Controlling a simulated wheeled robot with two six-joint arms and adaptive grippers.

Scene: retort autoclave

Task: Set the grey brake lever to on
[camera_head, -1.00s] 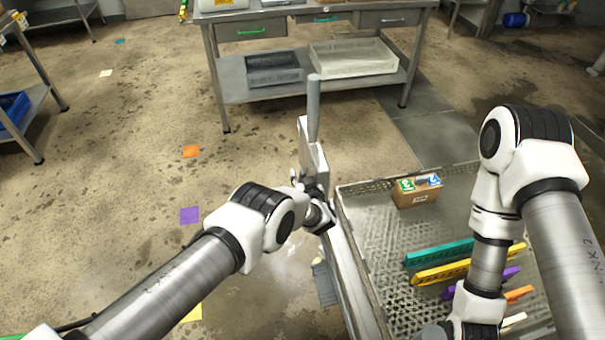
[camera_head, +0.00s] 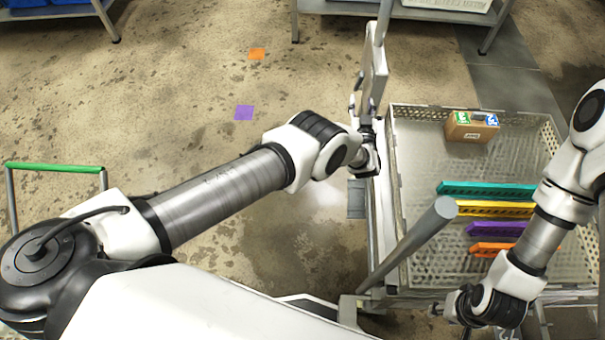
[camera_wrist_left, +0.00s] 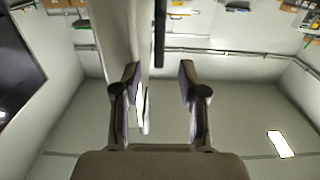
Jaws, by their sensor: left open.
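A pale upright plate (camera_head: 376,72) with a grey round bar (camera_head: 384,20) at its top stands at the far left corner of the cart. I cannot tell for sure which part is the grey brake lever. My left gripper (camera_head: 362,103) is open at the lower part of this plate, apparently not closed on it. In the left wrist view the open fingers (camera_wrist_left: 158,72) show, with the pale plate (camera_wrist_left: 120,35) beside and partly behind the left finger. My right gripper (camera_head: 447,306) is low over the basket's near edge; its jaws are too small to read.
The mesh basket (camera_head: 393,150) holds a cardboard box (camera_head: 472,127) and teal (camera_head: 487,190), yellow (camera_head: 495,209), purple and orange strips. A thick grey bar (camera_head: 410,243) rises at the near left corner. The floor to the left is open, with a green-topped rail (camera_head: 54,167).

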